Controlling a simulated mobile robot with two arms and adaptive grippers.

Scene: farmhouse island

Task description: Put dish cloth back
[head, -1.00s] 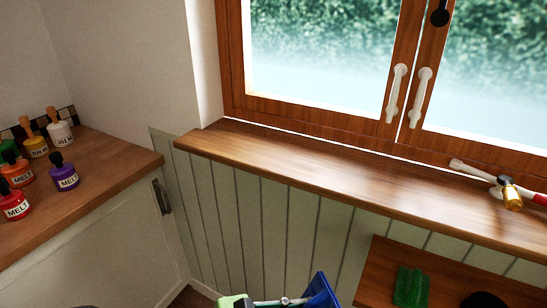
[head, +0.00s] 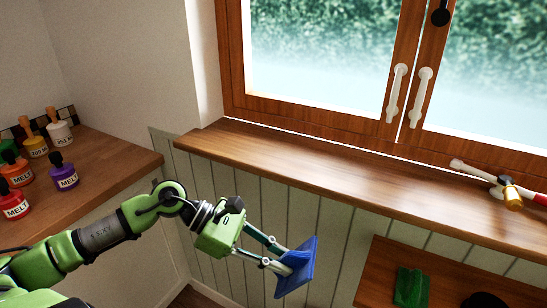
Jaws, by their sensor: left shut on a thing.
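My left gripper (head: 279,258) reaches in from the lower left in the head view. It is shut on a blue cloth (head: 300,268), a flat dark-blue piece at its fingertips. The cloth is held in the air in front of the panelled wall, below the wooden window sill (head: 330,172) and left of a lower wooden shelf (head: 383,268). The cloth appears clear of both. My right gripper is not in view.
A green object (head: 411,287) and a dark round object (head: 484,302) are on the lower shelf. Tools (head: 508,190) lie on the sill's right end. Several labelled bottles (head: 63,173) stand on the left counter (head: 110,170). The sill's left and middle are clear.

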